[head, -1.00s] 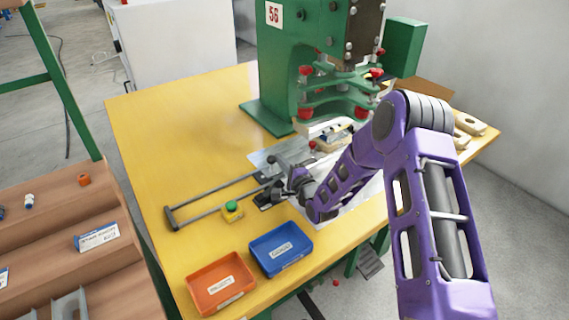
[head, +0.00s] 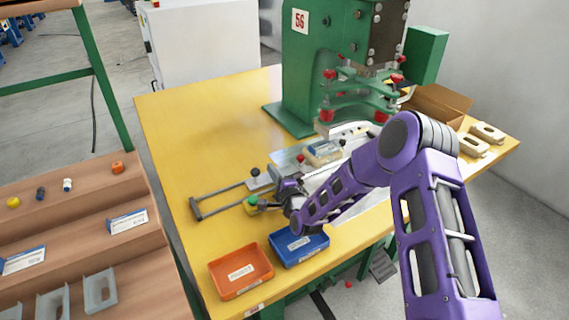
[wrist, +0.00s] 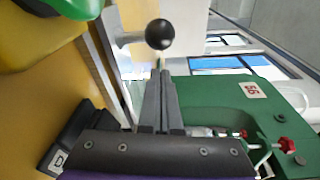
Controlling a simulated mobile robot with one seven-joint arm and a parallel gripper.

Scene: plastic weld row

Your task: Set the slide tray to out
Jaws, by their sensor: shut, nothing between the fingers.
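The slide tray's black ball knob (head: 255,172) stands over the two grey rails (head: 218,205) on the yellow table. A metal plate (head: 284,158) lies behind it, towards the press. In the wrist view the knob (wrist: 159,34) shows just beyond my fingertips, with a small gap in the picture; I cannot tell the depth. My gripper (head: 264,204) is low over the table, beside the green button (head: 252,200) on its yellow box. In the wrist view my gripper (wrist: 161,80) has its fingers together and empty. My arm hides part of the tray area.
The green press (head: 320,60) stands behind. Orange (head: 240,270) and blue (head: 300,246) bins sit at the front edge. The green button (wrist: 50,8) is close at upper left in the wrist view. The table's left part is clear; a wooden rack (head: 90,225) stands left.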

